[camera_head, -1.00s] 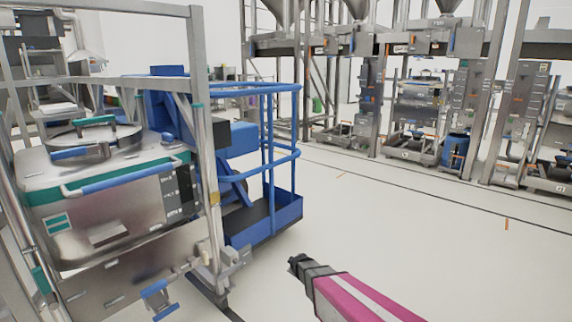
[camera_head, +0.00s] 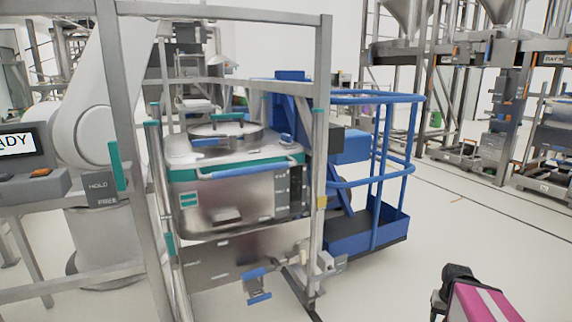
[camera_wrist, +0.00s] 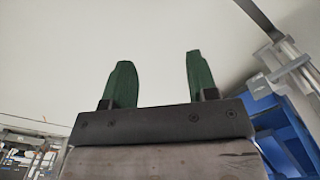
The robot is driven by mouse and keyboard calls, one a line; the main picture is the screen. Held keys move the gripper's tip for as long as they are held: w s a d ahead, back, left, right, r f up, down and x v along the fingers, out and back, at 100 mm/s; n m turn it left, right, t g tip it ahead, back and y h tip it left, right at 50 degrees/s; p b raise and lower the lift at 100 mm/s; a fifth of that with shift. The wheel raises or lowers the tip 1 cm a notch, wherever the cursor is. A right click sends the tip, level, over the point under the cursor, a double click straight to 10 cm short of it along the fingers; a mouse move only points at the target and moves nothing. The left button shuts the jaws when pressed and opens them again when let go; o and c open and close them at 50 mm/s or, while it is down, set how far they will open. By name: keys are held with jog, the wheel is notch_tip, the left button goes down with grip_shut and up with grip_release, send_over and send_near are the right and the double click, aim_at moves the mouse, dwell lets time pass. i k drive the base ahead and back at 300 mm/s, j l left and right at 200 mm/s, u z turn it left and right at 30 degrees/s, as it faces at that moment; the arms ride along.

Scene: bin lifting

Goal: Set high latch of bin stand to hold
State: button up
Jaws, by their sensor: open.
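The bin stand (camera_head: 134,190) is a grey metal frame around a steel bin (camera_head: 250,200) with a teal band and a lid. A teal lever (camera_head: 117,165) stands nearly upright on the near left post. Beside it is a dark plate (camera_head: 101,190) with HOLD at the top and FREE at the bottom. I cannot tell whether this lever is the high latch or which word it is set to. My gripper (camera_head: 446,291) is at the lower right, far from the lever. In the wrist view its two green fingers (camera_wrist: 160,80) are apart and empty.
A blue railed platform (camera_head: 365,235) stands right of the stand. A blue-handled pedal-like part (camera_head: 257,287) sits low at the front of the stand. A screen reading "ADY" (camera_head: 15,142) is at the left edge. Open floor (camera_head: 470,220) lies on the right.

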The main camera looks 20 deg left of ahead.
aim_at(122, 181)
jog(key=j, duration=0.4)
jog(key=i+j, duration=0.15)
jog(key=j, duration=0.2)
jog(key=j+u, duration=0.15)
jog(key=u, duration=0.3)
jog(key=j+u, duration=0.1)
jog(key=u, duration=0.35)
jog(key=i+j+u, duration=0.1)
jog(key=u, duration=1.65)
